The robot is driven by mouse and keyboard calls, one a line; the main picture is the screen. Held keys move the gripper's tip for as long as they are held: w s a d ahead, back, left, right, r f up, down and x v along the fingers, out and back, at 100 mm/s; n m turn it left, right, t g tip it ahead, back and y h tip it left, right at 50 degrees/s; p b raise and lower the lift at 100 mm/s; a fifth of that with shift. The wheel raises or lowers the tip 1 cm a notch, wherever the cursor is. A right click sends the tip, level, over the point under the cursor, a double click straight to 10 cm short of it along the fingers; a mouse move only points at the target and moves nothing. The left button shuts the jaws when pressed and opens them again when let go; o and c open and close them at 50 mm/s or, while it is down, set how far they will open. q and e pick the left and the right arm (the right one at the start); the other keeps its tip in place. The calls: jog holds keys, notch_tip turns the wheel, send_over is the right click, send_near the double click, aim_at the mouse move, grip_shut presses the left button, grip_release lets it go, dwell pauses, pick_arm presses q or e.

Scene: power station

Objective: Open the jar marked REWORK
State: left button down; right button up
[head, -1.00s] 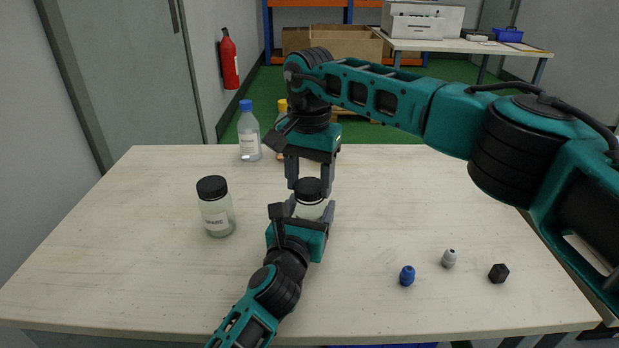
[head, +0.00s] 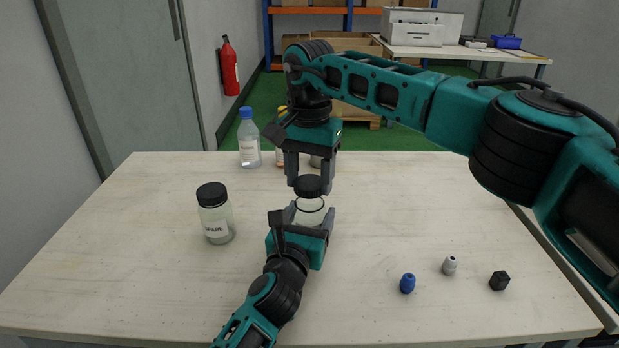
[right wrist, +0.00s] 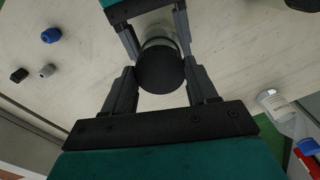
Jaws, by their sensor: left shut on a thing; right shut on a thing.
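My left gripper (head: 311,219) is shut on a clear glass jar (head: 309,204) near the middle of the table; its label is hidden. My right gripper (head: 309,186), above it, is shut on the jar's black lid (head: 308,185).
A blue-capped bottle (head: 249,141) stands at the back edge, with other containers partly hidden behind my right gripper. A blue piece (head: 407,283), a grey piece (head: 449,265) and a black piece (head: 499,280) lie at the front right.

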aim_at(310, 182)
jog(key=shift+r, duration=2)
pick_arm(q)
grip_release()
